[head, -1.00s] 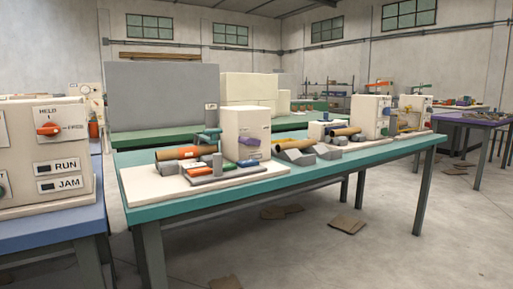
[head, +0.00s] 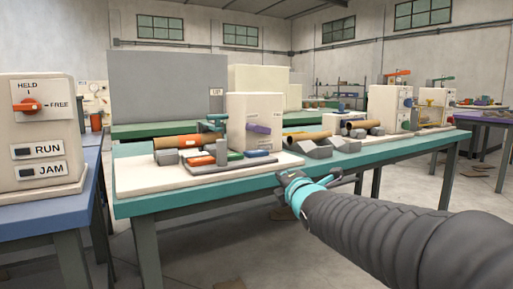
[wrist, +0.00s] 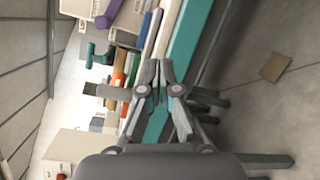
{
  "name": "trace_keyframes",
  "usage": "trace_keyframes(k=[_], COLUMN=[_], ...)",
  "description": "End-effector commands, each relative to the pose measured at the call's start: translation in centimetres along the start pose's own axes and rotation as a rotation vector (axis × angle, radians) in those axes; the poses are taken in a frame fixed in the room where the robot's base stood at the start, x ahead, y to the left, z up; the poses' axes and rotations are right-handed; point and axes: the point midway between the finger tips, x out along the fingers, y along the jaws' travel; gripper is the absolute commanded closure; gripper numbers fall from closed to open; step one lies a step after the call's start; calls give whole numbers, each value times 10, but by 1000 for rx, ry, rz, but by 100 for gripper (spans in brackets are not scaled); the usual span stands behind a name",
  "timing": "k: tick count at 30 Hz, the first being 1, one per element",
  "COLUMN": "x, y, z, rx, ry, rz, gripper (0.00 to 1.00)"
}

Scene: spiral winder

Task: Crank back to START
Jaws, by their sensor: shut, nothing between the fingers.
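The nearest winder is a cream box (head: 262,108) on a pale board on the teal table, with a purple handle (head: 259,129) on its front. A brown tube (head: 176,142) and a green part (head: 214,123) are left of the box. The purple handle (wrist: 108,14) and green part (wrist: 97,55) also show in the wrist view. I cannot read a START mark. My gripper (head: 284,177) is shut and empty, by the table's front edge, apart from the handle and right of and below it. Its fingers (wrist: 156,67) also show in the wrist view.
A control box (head: 45,110) with a red HELD/FREE knob (head: 27,106) and RUN and JAM labels stands on a blue table at left. More winders stand farther right on the teal table (head: 190,196). Grey blocks (head: 318,148) lie between. The floor in front is open.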

Motion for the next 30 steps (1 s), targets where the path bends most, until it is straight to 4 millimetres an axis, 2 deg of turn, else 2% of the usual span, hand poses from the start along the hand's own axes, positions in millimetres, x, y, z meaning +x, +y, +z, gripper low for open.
trace_keyframes(k=[1, 3, 9, 17, 30], x=[18, 33, 56, 76, 150], y=[4, 17, 38, 49, 72], z=[-11, -21, -40, -43, -48], rx=[-103, -237, -465, -508, -506], ry=[10, 10, -10, -18, -17], rz=[59, 140, 281, 307, 305], gripper=[100, 100, 100, 100, 100])
